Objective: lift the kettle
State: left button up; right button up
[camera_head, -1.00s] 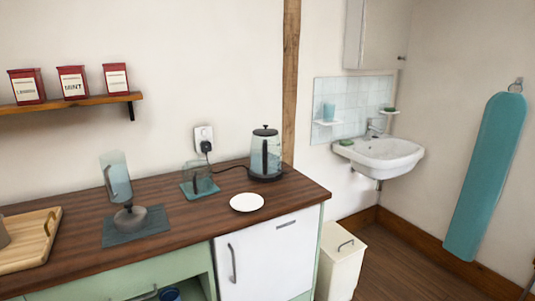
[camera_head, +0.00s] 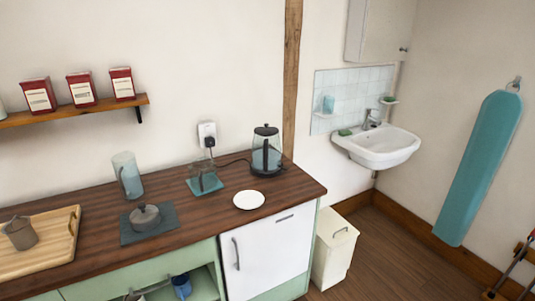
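The kettle (camera_head: 266,152) has a glass body with a black lid, handle and base. It stands upright at the back right of the dark wooden counter (camera_head: 110,194), close to the wooden post. Its black handle shows on the side facing me. A cord runs from the base to a plug in the wall socket (camera_head: 208,135). Neither of my grippers shows in the head view.
A white plate (camera_head: 249,200) lies in front of the kettle. A glass vessel on a teal mat (camera_head: 204,186) stands to its left. A cream bin (camera_head: 334,250) stands right of the counter.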

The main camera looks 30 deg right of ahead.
aim_at(266, 152)
jog(key=u, duration=0.1)
jog(key=k, duration=0.4)
jog(key=z, duration=1.05)
jog(key=i, duration=2.25)
jog(key=u, duration=0.9)
